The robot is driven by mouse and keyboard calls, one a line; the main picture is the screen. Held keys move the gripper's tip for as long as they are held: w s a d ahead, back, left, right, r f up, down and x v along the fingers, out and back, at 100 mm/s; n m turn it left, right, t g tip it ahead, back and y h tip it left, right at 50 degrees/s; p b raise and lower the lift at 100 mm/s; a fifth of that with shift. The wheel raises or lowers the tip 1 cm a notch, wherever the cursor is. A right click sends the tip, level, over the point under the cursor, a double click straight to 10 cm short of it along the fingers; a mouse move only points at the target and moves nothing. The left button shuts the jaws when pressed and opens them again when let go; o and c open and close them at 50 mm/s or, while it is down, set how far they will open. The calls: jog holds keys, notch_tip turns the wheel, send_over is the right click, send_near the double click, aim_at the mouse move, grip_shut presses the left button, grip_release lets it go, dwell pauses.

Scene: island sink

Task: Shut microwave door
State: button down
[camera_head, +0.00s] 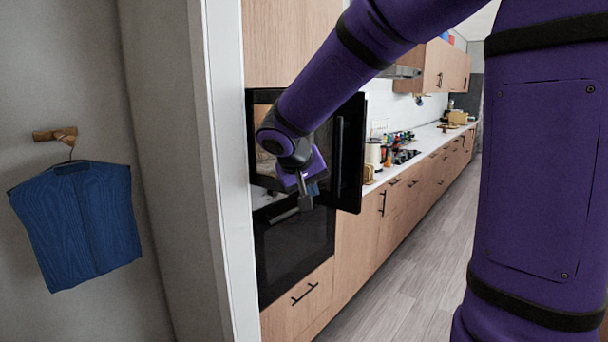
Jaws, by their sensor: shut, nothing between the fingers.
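The microwave (262,97) is a black built-in unit in the tall wooden cabinet, left of the picture's middle. Its black door (352,150) stands open, swung out to the right, with a vertical handle along it. My purple arm crosses in front and hides much of the opening and part of the door. My gripper (306,203) is shut and empty. It hangs in front of the microwave's lower part, left of the open door in the picture. I cannot tell whether it touches anything.
A black oven (295,245) sits below the microwave, with a wooden drawer (305,292) under it. A white wall edge (226,200) stands close on the left. A blue garment (75,222) hangs at far left. The grey floor (415,265) along the counter is clear.

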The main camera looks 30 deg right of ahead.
jog(key=shift+s+d, duration=0.2)
jog(key=shift+d, duration=0.85)
jog(key=shift+s+d, duration=0.2)
jog(key=shift+d, duration=0.8)
